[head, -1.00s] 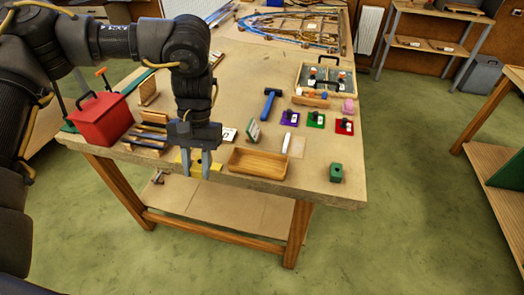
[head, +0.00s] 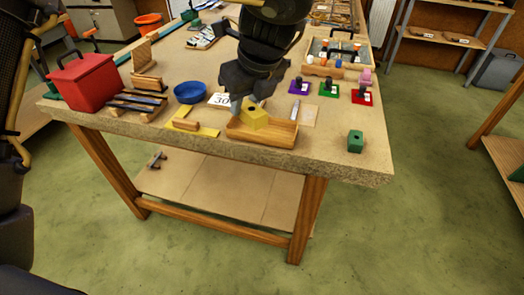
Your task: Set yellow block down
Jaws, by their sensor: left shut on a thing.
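The yellow block (head: 256,117) has a dark round spot on its upper face. My left gripper (head: 244,106) is shut on it, pointing down from the top centre. The block shows over the wooden tray (head: 268,138) at the table's front edge; I cannot tell whether it touches the tray floor. A flat yellow mat (head: 206,132) lies left of the tray, with a small wooden piece (head: 185,124) on it. My right gripper is not in view.
A blue bowl (head: 189,93) and a white number card (head: 219,100) stand behind the mat. A red toolbox (head: 85,83) is at the left. Purple (head: 298,87), green (head: 328,89) and red (head: 361,96) plates lie right. A green block (head: 355,141) sits near the front right edge.

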